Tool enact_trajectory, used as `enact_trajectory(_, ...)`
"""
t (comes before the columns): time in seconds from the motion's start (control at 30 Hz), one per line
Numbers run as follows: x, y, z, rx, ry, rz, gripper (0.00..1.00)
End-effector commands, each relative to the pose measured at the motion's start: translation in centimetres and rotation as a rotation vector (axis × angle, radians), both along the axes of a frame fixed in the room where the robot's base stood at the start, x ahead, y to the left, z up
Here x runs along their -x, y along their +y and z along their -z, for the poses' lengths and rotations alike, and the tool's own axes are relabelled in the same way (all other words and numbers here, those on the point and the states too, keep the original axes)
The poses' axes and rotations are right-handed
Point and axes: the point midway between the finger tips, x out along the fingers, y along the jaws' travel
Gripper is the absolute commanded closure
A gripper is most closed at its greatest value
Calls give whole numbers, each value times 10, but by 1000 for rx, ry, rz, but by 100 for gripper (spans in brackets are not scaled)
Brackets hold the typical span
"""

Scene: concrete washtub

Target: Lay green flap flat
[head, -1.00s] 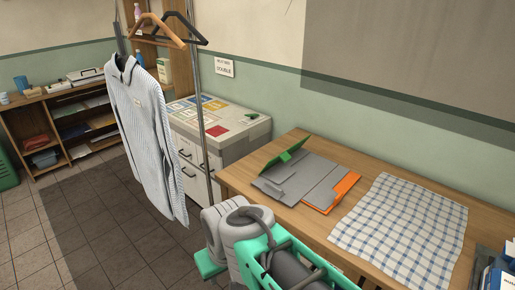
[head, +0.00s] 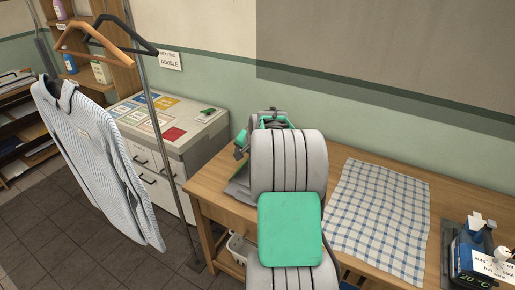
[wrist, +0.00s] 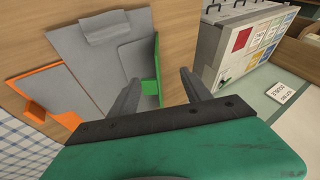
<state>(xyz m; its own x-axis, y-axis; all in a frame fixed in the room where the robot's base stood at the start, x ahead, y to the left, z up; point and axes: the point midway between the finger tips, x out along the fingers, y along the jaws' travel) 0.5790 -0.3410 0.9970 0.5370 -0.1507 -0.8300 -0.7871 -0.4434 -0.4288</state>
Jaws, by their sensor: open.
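The grey folding board (wrist: 105,60) lies on the wooden table, with an orange flap (wrist: 45,85) at its left in the wrist view. The green flap (wrist: 150,87) is at the board's right edge there and looks raised, seen nearly edge-on. My gripper (wrist: 159,77) is open, its two dark fingers on either side of the green flap in the picture. I cannot tell whether they touch it. In the head view my arm hides most of the board; only a grey edge (head: 239,187) shows.
A checked cloth (head: 378,220) lies on the table right of my arm. A cabinet with coloured cards (head: 165,120) stands left of the table. A striped shirt (head: 95,160) hangs on a rail at the left. A dark device (head: 470,265) sits at the table's right end.

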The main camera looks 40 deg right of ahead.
Motion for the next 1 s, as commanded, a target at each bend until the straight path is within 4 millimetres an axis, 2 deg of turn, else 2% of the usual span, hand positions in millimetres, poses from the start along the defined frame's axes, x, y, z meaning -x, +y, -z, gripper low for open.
enact_trajectory(0.03,2,-34,5,-25,-25,73,44)
enact_trajectory(0.1,3,-61,13,-43,-57,135,44)
enact_trajectory(0.2,1,-75,20,-53,-74,165,44)
enact_trajectory(0.6,-36,-88,72,-51,-73,165,44)
enact_trajectory(0.9,-40,-89,78,-49,-74,164,44)
enact_trajectory(1.0,-40,-89,78,-49,-74,164,50)
